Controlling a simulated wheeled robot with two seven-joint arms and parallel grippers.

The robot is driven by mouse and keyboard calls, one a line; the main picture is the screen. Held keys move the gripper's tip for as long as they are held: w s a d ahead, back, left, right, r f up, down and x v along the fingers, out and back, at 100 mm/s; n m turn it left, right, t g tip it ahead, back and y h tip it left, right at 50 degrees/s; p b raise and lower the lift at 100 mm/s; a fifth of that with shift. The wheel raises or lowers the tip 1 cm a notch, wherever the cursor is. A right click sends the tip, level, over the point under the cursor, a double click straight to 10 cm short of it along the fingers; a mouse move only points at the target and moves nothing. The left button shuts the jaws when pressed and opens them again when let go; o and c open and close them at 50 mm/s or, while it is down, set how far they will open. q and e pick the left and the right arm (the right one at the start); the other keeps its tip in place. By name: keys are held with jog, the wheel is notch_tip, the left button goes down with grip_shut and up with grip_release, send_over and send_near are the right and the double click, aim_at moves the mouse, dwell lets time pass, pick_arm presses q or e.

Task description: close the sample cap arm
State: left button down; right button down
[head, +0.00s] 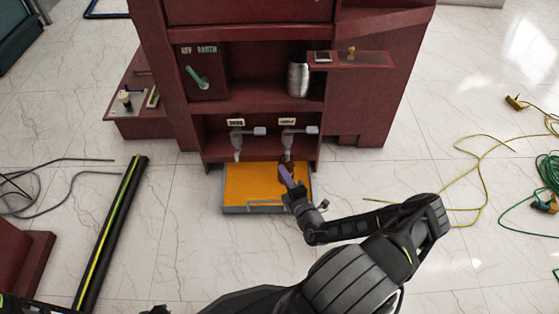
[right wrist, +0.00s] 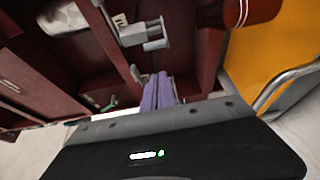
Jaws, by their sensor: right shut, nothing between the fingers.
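Two grey taps hang side by side in the lower bay of the dark red cabinet, the left tap (head: 238,141) and the right tap (head: 287,138). A dark red rounded part (head: 286,164) sits below the right tap; it may be the sample cap arm, but I cannot tell for sure. In the right wrist view a dark red rounded part (right wrist: 240,12) shows at the top, and a grey tap (right wrist: 143,32) is left of it. My right gripper (head: 286,175), with purple fingers, is shut and empty just below the right tap. Its fingers (right wrist: 158,90) lie together. My left gripper is not in view.
An orange tray with a grey rim (head: 250,209) juts out below the taps. A silver cylinder (head: 298,79) and a green-handled switch (head: 198,77) are on the shelf above. A black-and-yellow bar (head: 110,232) and cables (head: 480,150) lie on the pale floor.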

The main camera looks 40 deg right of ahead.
jog(key=p+v, duration=0.1)
jog(key=v, duration=0.4)
jog(key=shift+s, duration=0.2)
jog(key=shift+r, duration=0.15)
